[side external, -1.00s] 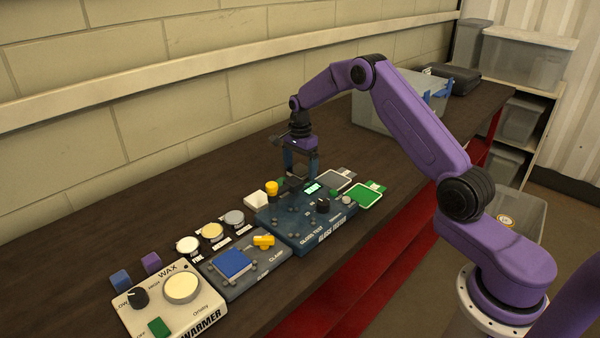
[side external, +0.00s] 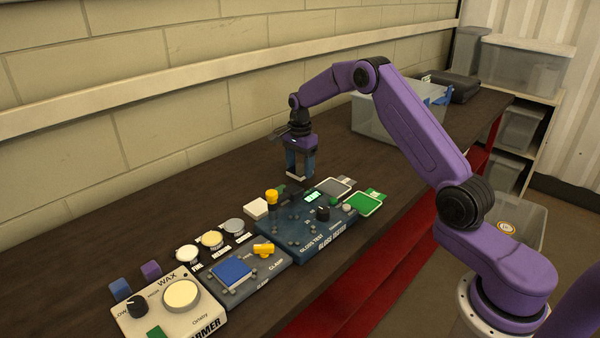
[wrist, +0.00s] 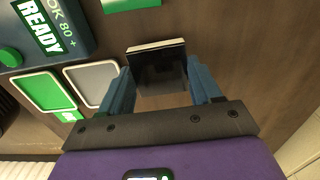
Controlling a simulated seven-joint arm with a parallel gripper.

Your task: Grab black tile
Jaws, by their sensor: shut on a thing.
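The black tile (wrist: 157,68) is a dark, glossy square with a pale edge. In the wrist view it sits between the two blue fingers of my gripper (wrist: 158,84), which is shut on it. In the side view my gripper (side external: 298,172) holds the tile (side external: 297,177) in the air, above the back of the dark blue gloss tester (side external: 330,234). The tile's shape is small and partly hidden by the fingers there.
A clamp with a blue tile (side external: 232,271) and wax warmer (side external: 165,305) stand left. Bare bench (side external: 215,190) lies behind.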

